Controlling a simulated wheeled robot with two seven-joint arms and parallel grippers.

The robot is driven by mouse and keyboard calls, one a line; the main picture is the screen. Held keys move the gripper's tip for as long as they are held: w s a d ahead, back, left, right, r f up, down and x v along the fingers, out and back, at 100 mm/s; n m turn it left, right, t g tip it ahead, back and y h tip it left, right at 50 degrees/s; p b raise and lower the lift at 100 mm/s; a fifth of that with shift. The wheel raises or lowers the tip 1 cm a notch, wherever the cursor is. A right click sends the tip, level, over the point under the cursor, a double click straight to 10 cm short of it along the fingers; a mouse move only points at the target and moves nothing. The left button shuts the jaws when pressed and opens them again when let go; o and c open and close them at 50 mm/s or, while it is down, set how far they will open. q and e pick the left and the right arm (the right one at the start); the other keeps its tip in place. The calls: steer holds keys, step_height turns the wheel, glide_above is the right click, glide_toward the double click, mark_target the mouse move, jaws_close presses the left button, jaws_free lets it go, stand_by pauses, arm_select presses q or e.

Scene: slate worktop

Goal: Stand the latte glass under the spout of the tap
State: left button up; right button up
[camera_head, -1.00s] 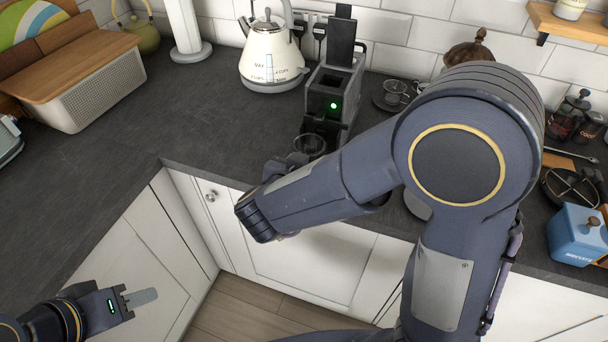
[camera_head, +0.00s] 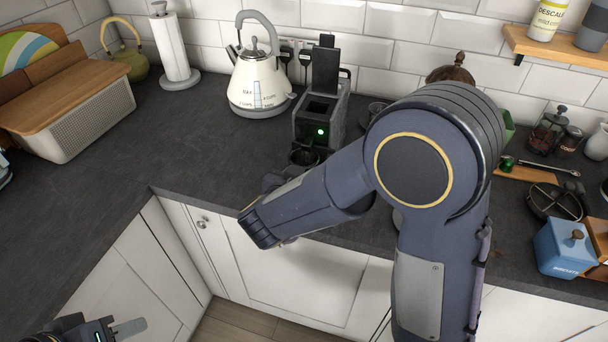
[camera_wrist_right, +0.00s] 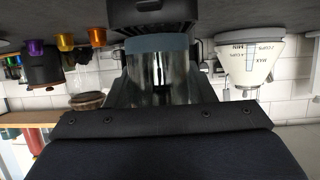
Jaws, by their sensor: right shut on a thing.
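The latte glass (camera_wrist_right: 158,75) is clear with a blue-grey band and fills the middle of the upside-down right wrist view. My right gripper (camera_wrist_right: 160,88) is shut on it. In the head view the round rim of the glass (camera_head: 304,157) shows just in front of a black coffee machine (camera_head: 318,112) with a green light. My right forearm hides most of the gripper there. I see no sink tap; the machine's spout is not clear, so I cannot tell if the glass is under it. My left gripper (camera_head: 128,328) is low at the bottom left, its jaw opening unclear.
A cream kettle (camera_head: 258,82) stands close left of the machine. A paper towel roll (camera_head: 172,48) and a bread box (camera_head: 75,118) are further left. A blue biscuit tin (camera_head: 564,248) stands at the right.

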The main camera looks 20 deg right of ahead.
steer(key=shift+f, duration=0.15)
steer(key=o, duration=1.2)
steer(key=shift+p+v, duration=1.1)
steer(key=shift+v, duration=0.2)
steer(key=p+v, duration=0.4)
steer(key=v, duration=0.3)
steer(key=shift+s+a, duration=0.1)
steer(key=shift+s, duration=0.05)
